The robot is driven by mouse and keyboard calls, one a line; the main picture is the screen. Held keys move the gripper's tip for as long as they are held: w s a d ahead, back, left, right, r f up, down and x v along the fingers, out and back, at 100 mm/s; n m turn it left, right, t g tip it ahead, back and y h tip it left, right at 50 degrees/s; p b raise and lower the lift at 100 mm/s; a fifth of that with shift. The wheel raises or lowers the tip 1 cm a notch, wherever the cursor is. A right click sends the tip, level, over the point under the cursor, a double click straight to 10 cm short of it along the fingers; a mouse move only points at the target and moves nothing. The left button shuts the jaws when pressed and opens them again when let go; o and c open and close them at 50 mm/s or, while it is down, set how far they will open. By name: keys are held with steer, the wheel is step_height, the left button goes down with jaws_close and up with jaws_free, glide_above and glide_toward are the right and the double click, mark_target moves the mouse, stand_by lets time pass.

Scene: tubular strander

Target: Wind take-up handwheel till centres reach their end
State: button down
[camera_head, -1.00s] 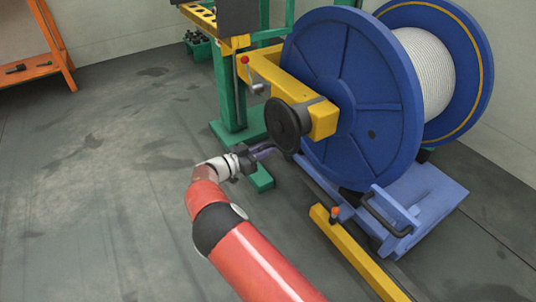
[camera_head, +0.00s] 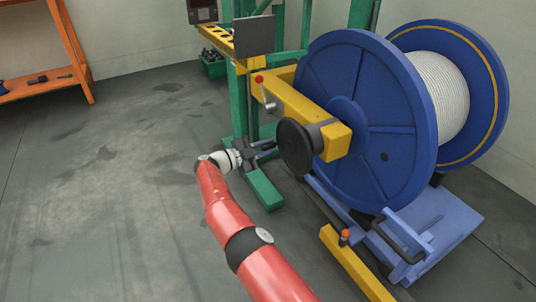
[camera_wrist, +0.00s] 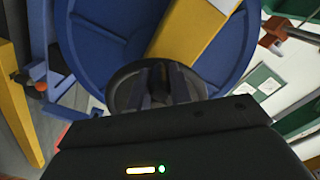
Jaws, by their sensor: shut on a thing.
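The take-up handwheel (camera_head: 294,148) is a dark round disc on the end of the yellow arm (camera_head: 318,118) in front of the blue reel. In the wrist view the handwheel (camera_wrist: 122,90) lies straight ahead. My gripper (camera_head: 267,148) is at the wheel's left side in the head view. In the wrist view my gripper's fingers (camera_wrist: 165,88) stand on either side of a dark handle (camera_wrist: 159,76) at the wheel's face and are shut on it. The handle is mostly hidden by the fingers. The centres that hold the reel are not visible.
A large blue reel (camera_head: 350,70) with pale rope (camera_head: 440,95) stands on a light-blue cradle (camera_head: 440,225). A yellow rail (camera_head: 350,262) lies at front right. Floor at left is clear.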

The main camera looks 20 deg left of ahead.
mark_target(276, 132)
steer(key=m, duration=0.1)
steer(key=r+m, duration=0.2)
steer(key=shift+w+a+r, duration=0.25)
steer(key=shift+a, duration=0.05)
steer(key=shift+r+m, duration=0.85)
steer(key=shift+m, duration=0.45)
steer(key=c, duration=1.3)
jaws_free()
steer(key=shift+o, duration=0.2)
